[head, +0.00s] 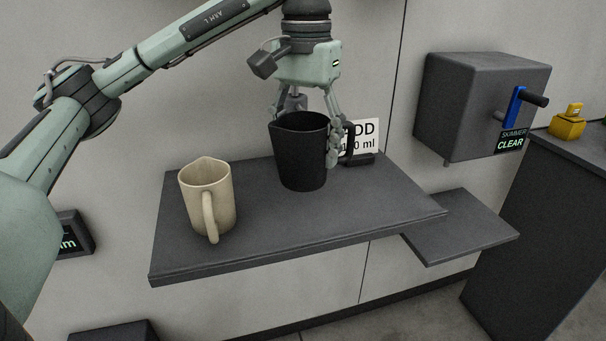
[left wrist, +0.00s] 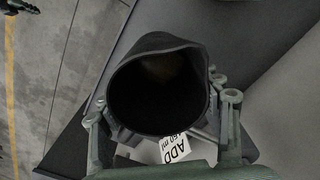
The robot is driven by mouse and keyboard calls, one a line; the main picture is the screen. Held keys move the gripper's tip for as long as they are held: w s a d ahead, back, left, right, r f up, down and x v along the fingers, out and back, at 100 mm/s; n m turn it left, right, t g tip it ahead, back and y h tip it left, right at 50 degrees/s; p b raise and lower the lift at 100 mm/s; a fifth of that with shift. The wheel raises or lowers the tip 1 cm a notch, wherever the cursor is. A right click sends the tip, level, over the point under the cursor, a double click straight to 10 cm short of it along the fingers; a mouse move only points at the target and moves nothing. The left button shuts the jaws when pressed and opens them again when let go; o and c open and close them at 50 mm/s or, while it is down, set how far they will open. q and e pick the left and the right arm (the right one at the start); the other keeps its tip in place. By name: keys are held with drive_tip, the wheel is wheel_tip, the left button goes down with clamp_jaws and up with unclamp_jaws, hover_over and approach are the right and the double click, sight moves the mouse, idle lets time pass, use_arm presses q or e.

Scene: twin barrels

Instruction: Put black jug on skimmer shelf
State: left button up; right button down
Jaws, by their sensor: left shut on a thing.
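The black jug (head: 300,150) stands upright at the back of the upper dark shelf (head: 300,235). Whether its base touches the shelf or hovers just above is not clear. My left gripper (head: 326,138) comes down from above and is shut on the jug. One finger shows at the jug's right side by its handle; the other is mostly hidden behind the jug. In the left wrist view the jug's open mouth (left wrist: 158,90) faces the camera, with a finger on each side. The skimmer shelf (head: 460,226) is the lower, bare shelf at right, under the grey box labelled SKIMMER CLEAR.
A beige jug (head: 207,195) stands at the upper shelf's left. A white ADD card (head: 362,136) is behind the black jug. The grey skimmer box (head: 480,105) with a blue lever (head: 515,105) hangs above the lower shelf. A dark counter (head: 570,200) stands at far right.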

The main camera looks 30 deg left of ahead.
use_arm(q)
drive_tip(key=shift+w+a+f, duration=0.35)
drive_tip(key=shift+w+a, duration=0.05)
drive_tip(key=shift+a, duration=0.1)
drive_tip(key=shift+f+b, duration=0.3)
drive_tip(key=shift+f, duration=0.75)
wheel_tip(320, 180, down, 4)
drive_tip(key=shift+r, duration=0.15)
drive_tip(key=shift+f, duration=0.25)
use_arm(e)
drive_tip(key=shift+f, duration=0.1)
use_arm(q)
drive_tip(key=shift+f, duration=0.1)
